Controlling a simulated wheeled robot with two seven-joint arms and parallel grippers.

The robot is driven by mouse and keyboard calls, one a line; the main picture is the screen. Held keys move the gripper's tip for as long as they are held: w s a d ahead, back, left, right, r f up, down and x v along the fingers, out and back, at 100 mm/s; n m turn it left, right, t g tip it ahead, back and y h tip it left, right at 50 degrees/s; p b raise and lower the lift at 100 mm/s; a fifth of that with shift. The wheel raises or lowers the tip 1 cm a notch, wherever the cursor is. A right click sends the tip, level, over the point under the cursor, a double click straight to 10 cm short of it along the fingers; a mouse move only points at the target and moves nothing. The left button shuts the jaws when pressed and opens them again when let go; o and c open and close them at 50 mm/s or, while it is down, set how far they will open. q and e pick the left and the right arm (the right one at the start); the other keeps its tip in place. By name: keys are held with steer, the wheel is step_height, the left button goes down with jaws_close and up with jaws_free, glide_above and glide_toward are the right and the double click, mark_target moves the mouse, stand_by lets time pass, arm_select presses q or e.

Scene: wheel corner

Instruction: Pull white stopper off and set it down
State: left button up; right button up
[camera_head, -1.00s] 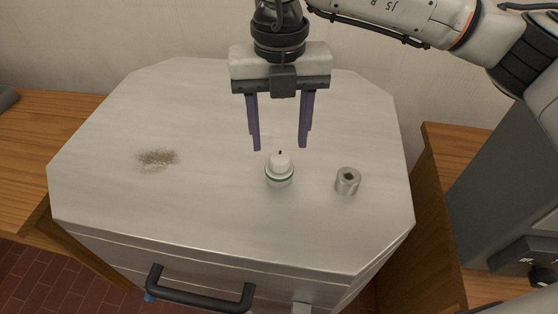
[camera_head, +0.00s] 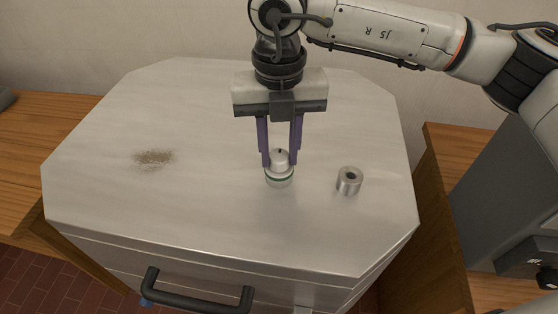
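The white stopper (camera_head: 279,156), with a small dark mark on top, sits on a short pale container (camera_head: 279,181) with a dark green band. The container stands upright on the grey metal cabinet top. My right gripper (camera_head: 280,161) comes down from above, its two purple fingers closed in on the left and right sides of the stopper, appearing to touch it. The stopper is still on the container, with no clear gap between them. My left gripper does not show.
A short metal cylinder (camera_head: 349,181) with a dark hole stands right of the container. A brownish speckled patch (camera_head: 154,158) lies on the cabinet top (camera_head: 200,205) at the left. The surface in front is clear; a black handle (camera_head: 197,301) is on the cabinet's front.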

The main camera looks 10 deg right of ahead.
mark_target(279, 155)
jaws_close()
steer(key=shift+o, duration=1.2)
jaws_free()
jaws_close()
steer(key=shift+r, duration=0.25)
steer(key=shift+r+p, duration=1)
steer(key=shift+r, duration=1.1)
steer(key=shift+r, duration=0.1)
